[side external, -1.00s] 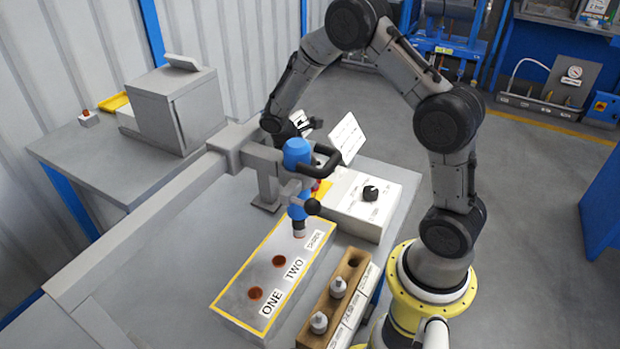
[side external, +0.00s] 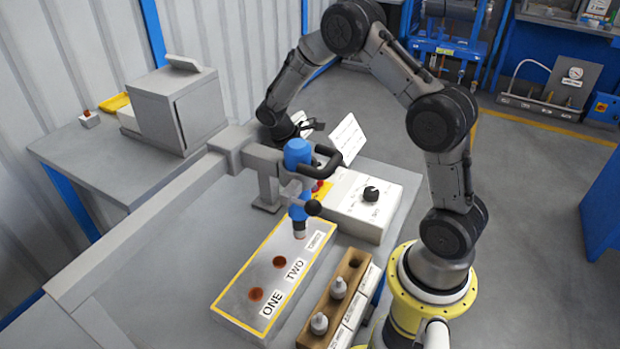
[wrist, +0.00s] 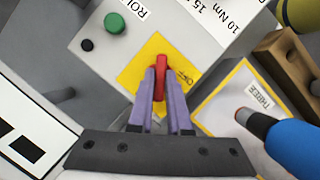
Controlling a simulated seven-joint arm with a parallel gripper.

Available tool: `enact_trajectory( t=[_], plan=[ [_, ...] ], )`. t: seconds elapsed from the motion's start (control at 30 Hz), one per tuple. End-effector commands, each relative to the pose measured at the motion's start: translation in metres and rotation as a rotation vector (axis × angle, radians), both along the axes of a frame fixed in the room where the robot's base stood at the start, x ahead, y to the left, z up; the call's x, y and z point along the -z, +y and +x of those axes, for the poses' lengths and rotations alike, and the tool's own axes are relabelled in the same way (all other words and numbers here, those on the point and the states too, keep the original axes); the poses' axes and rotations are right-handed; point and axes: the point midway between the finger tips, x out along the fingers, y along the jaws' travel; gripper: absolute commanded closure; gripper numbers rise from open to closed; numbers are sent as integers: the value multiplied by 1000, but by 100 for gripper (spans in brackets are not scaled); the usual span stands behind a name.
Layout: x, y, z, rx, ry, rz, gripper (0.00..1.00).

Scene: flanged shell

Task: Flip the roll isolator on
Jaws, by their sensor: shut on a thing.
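The roll isolator is a red handle (wrist: 160,78) on a yellow plate (wrist: 138,77) in the wrist view. The word OFF is printed on the plate, just right of the handle. My gripper (wrist: 160,70) has its two purple fingers closed on either side of the red handle. The handle lies in line with the fingers. In the side external view, only a little of the yellow plate (side external: 327,205) and red shows beside the white control box (side external: 350,220). My fingers are largely hidden there behind the blue hanging tool.
The blue tool (side external: 298,152) with a black handle hangs close beside the isolator, above the plate marked ONE and TWO (side external: 262,270). A green button (wrist: 114,22) and a black knob (side external: 371,194) sit on the box. A wooden socket holder (side external: 352,272) stands in front.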

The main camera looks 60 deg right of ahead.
Motion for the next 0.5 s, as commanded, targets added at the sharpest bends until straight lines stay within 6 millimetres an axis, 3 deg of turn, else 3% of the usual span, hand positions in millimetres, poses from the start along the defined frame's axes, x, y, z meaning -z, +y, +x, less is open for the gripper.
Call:
enact_trajectory(
  t=[0.13, 0.17, 0.33, 0.5],
  plan=[
    [-1, 0, 0, 0, -1, -1, 100],
    [-1, 0, 0, 0, -1, -1, 82],
    [-1, 0, 0, -1, 0, 0, 54],
    [0, 0, 0, -1, 0, 0, 54]
  ],
)
